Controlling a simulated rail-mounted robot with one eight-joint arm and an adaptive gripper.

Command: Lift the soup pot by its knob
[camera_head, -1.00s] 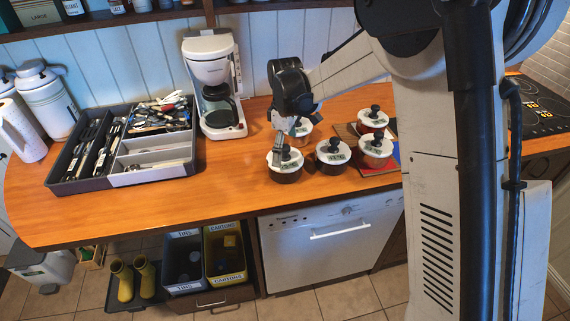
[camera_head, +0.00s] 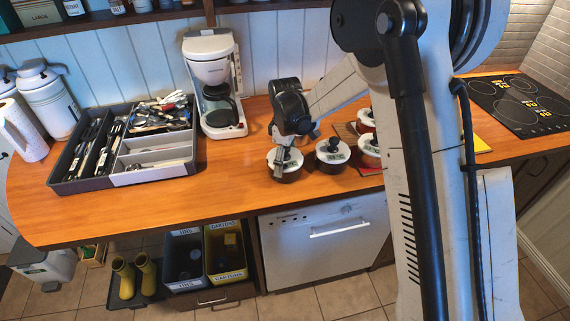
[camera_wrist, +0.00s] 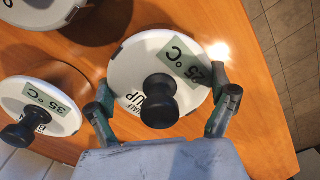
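A pot with a white lid, a black knob (camera_wrist: 160,102) and a green "25 °C" label stands on the counter under my gripper. Its lid (camera_wrist: 126,72) carries printed text ending in "UP"; the rest is partly hidden, so I cannot be sure that it reads soup. The same pot (camera_head: 285,175) shows in the head view at the front left of the pot group. My gripper (camera_wrist: 161,84) is open, with one finger on each side of the knob and a gap on both sides. My gripper (camera_head: 284,150) also shows above this pot in the head view.
A "35 °C" pot (camera_wrist: 38,106) stands close by; it appears to be the neighbouring pot (camera_head: 333,151) in the head view. Other pots (camera_head: 369,146) are partly behind my arm. A utensil tray (camera_head: 150,178) and coffee maker (camera_head: 210,72) stand left. Bare counter (camera_head: 225,185) lies between.

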